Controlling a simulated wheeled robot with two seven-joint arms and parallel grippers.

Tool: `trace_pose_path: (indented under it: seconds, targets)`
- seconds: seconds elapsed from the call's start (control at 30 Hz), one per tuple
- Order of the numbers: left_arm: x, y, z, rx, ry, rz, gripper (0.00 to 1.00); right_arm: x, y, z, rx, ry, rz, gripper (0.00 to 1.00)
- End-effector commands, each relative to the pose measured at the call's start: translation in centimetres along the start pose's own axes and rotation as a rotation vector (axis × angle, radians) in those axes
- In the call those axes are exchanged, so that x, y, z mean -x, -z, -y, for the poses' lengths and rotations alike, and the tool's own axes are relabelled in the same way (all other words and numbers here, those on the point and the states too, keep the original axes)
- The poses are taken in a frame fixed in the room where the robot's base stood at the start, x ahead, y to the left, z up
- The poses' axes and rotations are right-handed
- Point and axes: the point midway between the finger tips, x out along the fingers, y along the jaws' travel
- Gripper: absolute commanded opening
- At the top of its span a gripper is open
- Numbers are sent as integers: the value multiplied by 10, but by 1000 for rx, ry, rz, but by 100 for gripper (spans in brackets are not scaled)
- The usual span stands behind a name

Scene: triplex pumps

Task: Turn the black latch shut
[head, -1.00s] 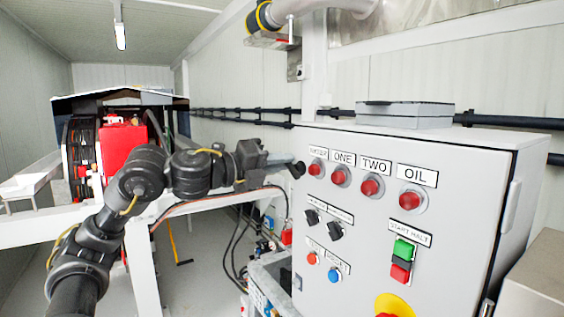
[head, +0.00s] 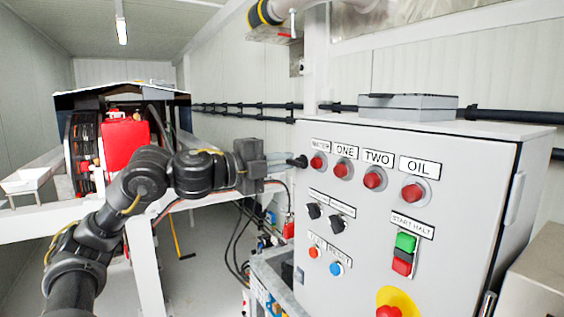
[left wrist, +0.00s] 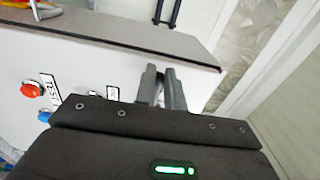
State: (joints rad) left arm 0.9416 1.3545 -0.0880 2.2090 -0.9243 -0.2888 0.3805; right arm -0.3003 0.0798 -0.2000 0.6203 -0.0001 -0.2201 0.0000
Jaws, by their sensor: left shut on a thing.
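The black latch (head: 299,161) is a small dark knob at the upper left edge of the grey control cabinet's front. My left gripper (head: 284,160) reaches it from the left in the head view, and its grey fingertips are shut on it. In the left wrist view the two fingers (left wrist: 162,88) stand close together against the cabinet's face, with a dark bit between them. The fingers hide most of the latch there, so its exact angle cannot be told. My right gripper is in neither view.
The cabinet front (head: 460,200) carries red lamps, two black rotary switches (head: 324,217), a green and red start/halt switch (head: 404,254) and a red emergency button on yellow (head: 389,306). A white frame (head: 142,260) stands behind my left arm. A grey box (head: 410,106) lies on top.

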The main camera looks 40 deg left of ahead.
Motion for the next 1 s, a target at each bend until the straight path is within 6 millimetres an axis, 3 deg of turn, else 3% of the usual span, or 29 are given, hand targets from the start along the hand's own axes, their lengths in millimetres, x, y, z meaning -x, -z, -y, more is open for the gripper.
trace_pose_path:
  seconds: [0.4, 0.43, 0.6, 0.87, 1.0]
  targets:
    - [0, 0, 0, 8, 2, 2, 0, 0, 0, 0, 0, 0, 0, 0]
    - [0, 0, 0, 8, 1, 1, 12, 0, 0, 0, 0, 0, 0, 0]
    - [0, 0, 0, 7, 1, 1, 33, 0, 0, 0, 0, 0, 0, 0]
    - [0, 0, 0, 6, 0, 0, 33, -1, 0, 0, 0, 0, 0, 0]
    - [10, -1, -4, 4, 0, 2, 33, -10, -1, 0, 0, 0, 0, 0]
